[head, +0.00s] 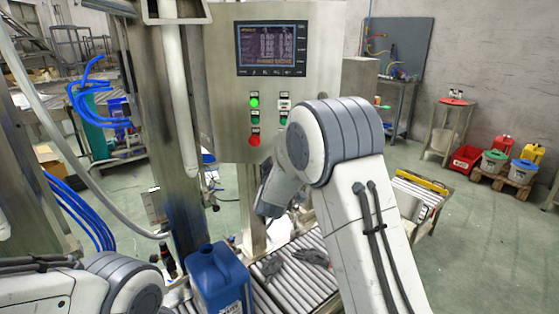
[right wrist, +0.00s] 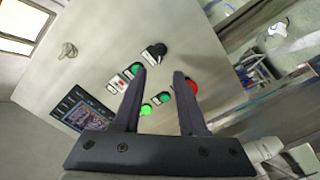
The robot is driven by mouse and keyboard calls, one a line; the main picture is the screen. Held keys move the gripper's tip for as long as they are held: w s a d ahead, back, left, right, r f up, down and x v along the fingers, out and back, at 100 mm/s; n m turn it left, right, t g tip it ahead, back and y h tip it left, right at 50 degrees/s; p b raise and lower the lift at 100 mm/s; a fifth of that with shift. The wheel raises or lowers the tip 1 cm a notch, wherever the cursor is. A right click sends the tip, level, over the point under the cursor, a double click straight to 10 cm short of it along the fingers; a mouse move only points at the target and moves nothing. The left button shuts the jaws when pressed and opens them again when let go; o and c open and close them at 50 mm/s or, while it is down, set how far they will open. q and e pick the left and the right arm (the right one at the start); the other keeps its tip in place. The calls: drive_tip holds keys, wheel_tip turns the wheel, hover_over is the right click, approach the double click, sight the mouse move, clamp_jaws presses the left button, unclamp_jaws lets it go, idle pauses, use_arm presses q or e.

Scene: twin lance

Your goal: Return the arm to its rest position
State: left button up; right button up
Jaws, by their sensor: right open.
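My right gripper (right wrist: 160,80) is open and empty in the right wrist view, its two dark fingers apart and pointing toward a control panel (right wrist: 185,45). Buttons and a dark knob show around and between the fingers; I cannot tell the exact gap to them. In the head view my right arm (head: 355,200) is raised and bent in front of the panel (head: 320,50), and its gripper's fingers cannot be made out. My left arm (head: 60,290) lies low at the left edge, and its gripper is out of view.
The panel has a screen (head: 271,48), a lit green button (head: 254,103) and a red button (head: 254,140). A hanging white hose (head: 60,130) is at left. Open floor lies right.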

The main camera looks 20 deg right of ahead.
drive_tip(key=shift+s+a, duration=0.1)
drive_tip(key=shift+s, duration=0.15)
